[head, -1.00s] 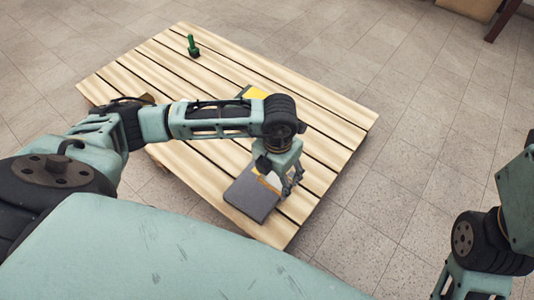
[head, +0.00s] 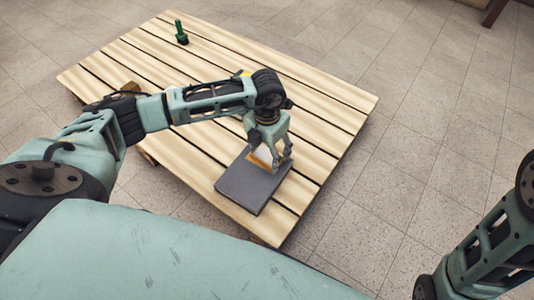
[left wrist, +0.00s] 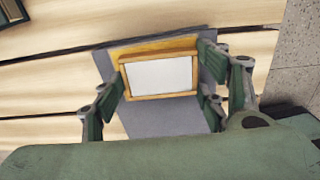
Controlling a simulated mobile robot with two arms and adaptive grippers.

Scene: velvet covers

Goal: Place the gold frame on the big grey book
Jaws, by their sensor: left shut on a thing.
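The gold frame (head: 262,158) has a white panel; it also shows in the left wrist view (left wrist: 160,77). My left gripper (head: 271,150) is shut on it, with fingers at its left and right sides in the left wrist view (left wrist: 159,92). The big grey book (head: 248,188) lies flat on the slatted table, and it also shows below the frame in the left wrist view (left wrist: 160,120). The frame is over the book's far part; whether it touches the cover I cannot tell. My right gripper is out of view.
The slatted wooden table (head: 120,70) has bare boards to the left and right of the book. A green object (head: 181,33) stands at the far left. Tiled floor surrounds the table.

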